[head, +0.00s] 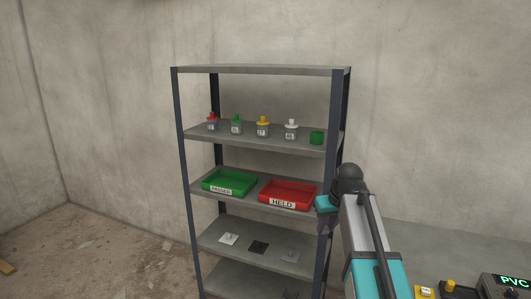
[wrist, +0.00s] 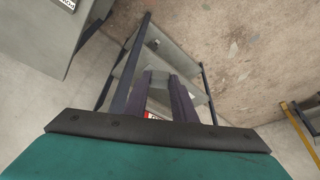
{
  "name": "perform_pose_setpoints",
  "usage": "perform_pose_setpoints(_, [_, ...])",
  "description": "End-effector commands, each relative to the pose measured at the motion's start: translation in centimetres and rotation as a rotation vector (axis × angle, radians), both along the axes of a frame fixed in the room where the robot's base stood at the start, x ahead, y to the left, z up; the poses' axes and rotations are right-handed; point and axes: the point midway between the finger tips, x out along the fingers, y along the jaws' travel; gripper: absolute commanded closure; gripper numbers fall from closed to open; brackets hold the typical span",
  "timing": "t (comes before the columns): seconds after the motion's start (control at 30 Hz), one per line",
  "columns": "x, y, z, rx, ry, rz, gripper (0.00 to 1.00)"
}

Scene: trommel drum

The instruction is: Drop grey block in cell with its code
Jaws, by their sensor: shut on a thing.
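My gripper (wrist: 160,84) shows in the wrist view as two dark fingers reaching away from the camera. They are shut on a small grey piece, the grey block (wrist: 160,77), which blends with the grey shelf behind it. No code can be read on it. In the head view my gripper (head: 326,224) hangs at the shelf rack's right front post, beside the red tray; the block cannot be made out there. No cell with a readable code shows in either view.
The rack (head: 262,70) holds labelled jars with coloured tops (head: 263,128), a green cup (head: 317,138), a green PASSED tray (head: 229,191) and a red HELD tray (head: 283,206). Flat tiles (head: 258,247) lie lower. A PVC display (head: 512,282) stands at lower right. Floor at left is open.

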Motion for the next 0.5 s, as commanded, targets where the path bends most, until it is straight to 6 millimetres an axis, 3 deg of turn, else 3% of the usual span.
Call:
perform_pose_setpoints(0.1, [-2.1, 3.1, 0.5, -0.001, -0.002, -0.002, 0.97])
perform_pose_setpoints(0.2, [-3.6, 4.1, 0.7, -0.001, 0.000, -0.030, 0.97])
perform_pose_setpoints(0.5, [-6.3, 3.2, 0.0, 0.000, 0.000, -0.170, 0.97])
